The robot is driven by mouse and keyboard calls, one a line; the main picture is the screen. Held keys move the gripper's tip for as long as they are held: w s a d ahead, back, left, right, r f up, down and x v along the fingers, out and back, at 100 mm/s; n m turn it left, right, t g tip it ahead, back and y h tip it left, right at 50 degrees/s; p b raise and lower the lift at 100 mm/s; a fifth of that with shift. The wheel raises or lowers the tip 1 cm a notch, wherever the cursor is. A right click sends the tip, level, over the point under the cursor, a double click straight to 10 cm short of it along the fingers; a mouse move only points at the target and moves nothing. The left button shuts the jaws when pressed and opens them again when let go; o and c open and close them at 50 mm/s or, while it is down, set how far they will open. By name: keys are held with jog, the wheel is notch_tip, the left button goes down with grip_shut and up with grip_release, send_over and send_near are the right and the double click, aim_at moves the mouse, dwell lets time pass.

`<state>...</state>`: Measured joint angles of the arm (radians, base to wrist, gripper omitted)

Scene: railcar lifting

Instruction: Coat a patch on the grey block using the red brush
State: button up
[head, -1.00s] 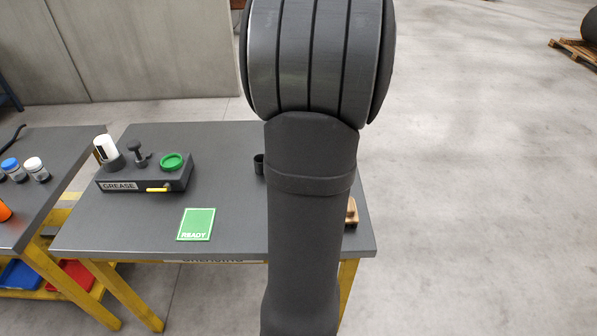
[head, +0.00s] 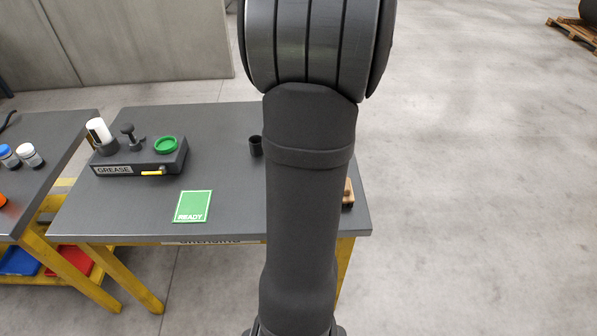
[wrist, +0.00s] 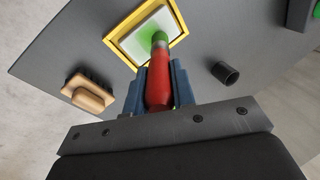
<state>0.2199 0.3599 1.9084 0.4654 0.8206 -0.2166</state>
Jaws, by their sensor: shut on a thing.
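My gripper (wrist: 159,88) is shut on the red brush (wrist: 160,83) in the wrist view. The brush's green tip (wrist: 159,38) points at a pale patch with a green tint (wrist: 140,38) inside a yellow frame (wrist: 118,54). The tip overlaps the patch; I cannot tell whether it touches. The sides of the grey block cannot be made out in the wrist view. In the head view my arm hides the gripper, brush, block and patch.
A grey table (head: 120,222) carries a grease station (head: 140,165) with a green-rimmed cup (head: 166,145), a green READY card (head: 192,206), a dark cup (head: 255,146) and a wooden-backed brush (wrist: 90,95). Another table with bottles (head: 28,155) stands at left.

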jog(key=shift+w, duration=0.7)
jog(key=shift+s+d, duration=1.55)
jog(key=shift+s, duration=0.5)
jog(key=w+r, duration=0.4)
jog(key=r, duration=0.4)
jog(key=shift+a, duration=0.15)
jog(key=shift+r, duration=0.1)
